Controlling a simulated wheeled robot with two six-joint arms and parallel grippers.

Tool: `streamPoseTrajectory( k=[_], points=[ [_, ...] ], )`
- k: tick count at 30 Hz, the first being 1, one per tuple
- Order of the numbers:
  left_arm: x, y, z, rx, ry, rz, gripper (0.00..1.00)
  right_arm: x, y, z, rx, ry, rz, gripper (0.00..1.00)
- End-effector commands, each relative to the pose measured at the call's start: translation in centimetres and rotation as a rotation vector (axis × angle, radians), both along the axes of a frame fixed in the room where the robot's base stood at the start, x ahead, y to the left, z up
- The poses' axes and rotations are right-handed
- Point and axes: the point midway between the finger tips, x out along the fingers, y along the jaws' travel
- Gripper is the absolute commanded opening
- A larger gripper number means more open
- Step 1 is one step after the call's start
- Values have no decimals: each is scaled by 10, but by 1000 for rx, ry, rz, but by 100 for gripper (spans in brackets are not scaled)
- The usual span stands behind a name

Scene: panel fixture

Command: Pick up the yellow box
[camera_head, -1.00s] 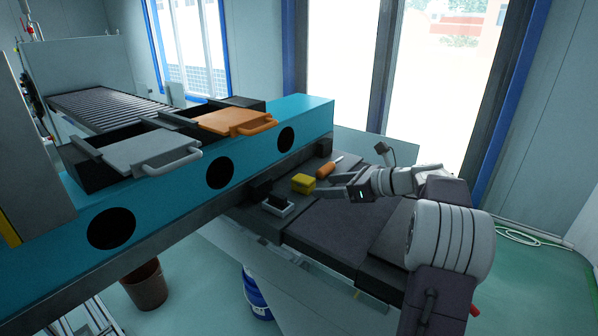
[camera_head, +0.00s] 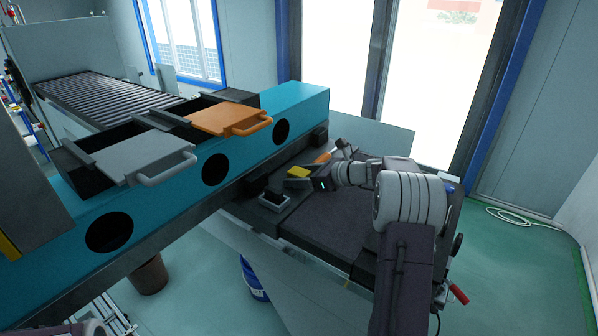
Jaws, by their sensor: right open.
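The yellow box (camera_head: 299,171) lies on the dark work surface (camera_head: 325,225) beside the teal panel fixture. Its top shows, and its near side is partly hidden by my right gripper (camera_head: 301,183). My right gripper is open, with its dark fingers low and right at the near side of the box. I cannot tell whether they touch it. My left gripper is out of view.
A small white-rimmed holder (camera_head: 273,203) with a dark part stands left of the gripper. An orange-handled tool (camera_head: 323,157) lies behind the box. The teal fixture (camera_head: 245,155) with grey (camera_head: 140,155) and orange (camera_head: 225,121) handled drawers rises at left.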

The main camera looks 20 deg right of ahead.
Motion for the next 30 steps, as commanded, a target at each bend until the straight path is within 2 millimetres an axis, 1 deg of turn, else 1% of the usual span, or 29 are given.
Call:
streamPoseTrajectory(
  k=[2,7,8,9,11,12,14,15,23,26,29,30],
  points=[
    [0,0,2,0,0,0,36,3,2,-2,0,1,0,65],
    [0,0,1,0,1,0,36,3,2,-3,-1,1,-1,65],
    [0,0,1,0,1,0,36,3,2,-3,-1,1,-1,57],
    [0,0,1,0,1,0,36,3,2,-3,-1,1,-1,46],
    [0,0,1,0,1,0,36,3,2,-2,-1,1,-1,29],
    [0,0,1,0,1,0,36,3,2,-2,-1,1,-1,18],
    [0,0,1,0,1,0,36,3,2,-3,-1,1,-1,1],
    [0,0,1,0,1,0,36,3,2,-2,0,0,-1,0],
    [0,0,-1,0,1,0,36,3,1,0,-1,-2,0,0],
    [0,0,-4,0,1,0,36,3,1,8,-2,-5,0,0],
    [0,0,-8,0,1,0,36,3,1,22,-4,-6,0,0],
    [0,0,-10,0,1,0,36,3,1,29,-5,-7,0,0]
  ],
)
